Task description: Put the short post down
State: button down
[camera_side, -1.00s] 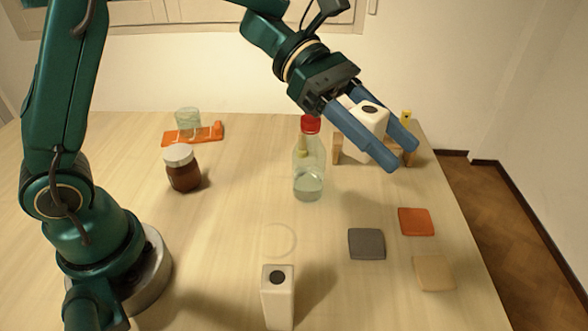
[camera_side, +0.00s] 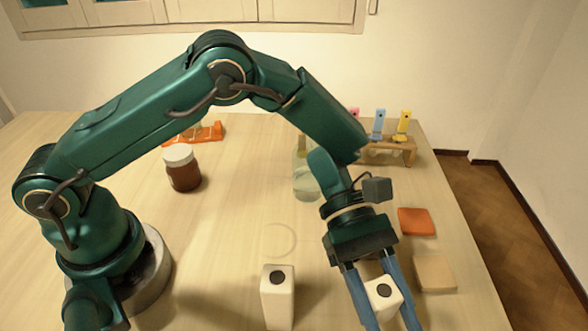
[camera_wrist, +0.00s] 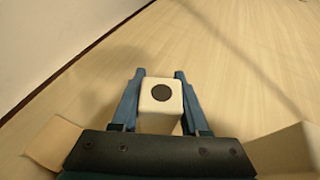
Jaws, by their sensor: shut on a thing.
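My gripper (camera_side: 388,314) is low over the front right of the table, its blue fingers shut on a white post (camera_side: 381,291) with a dark round spot on its top. The held post (camera_wrist: 161,97) also shows between the fingers in the wrist view. It looks about upright in the side view, but I cannot tell whether its base touches the table. A similar white post (camera_side: 277,300) stands to its left, apart from my gripper.
An orange tile (camera_side: 416,221) and a beige tile (camera_side: 434,272) lie close to my gripper's right. A brown jar (camera_side: 182,168), an orange rack (camera_side: 205,132), a partly hidden bottle (camera_side: 304,184) and a wooden stand (camera_side: 396,152) with coloured pieces are farther back.

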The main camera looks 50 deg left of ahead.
jog(key=shift+f, duration=1.95)
jog(key=shift+f, duration=0.2)
jog(key=shift+c, duration=2.1)
grip_release()
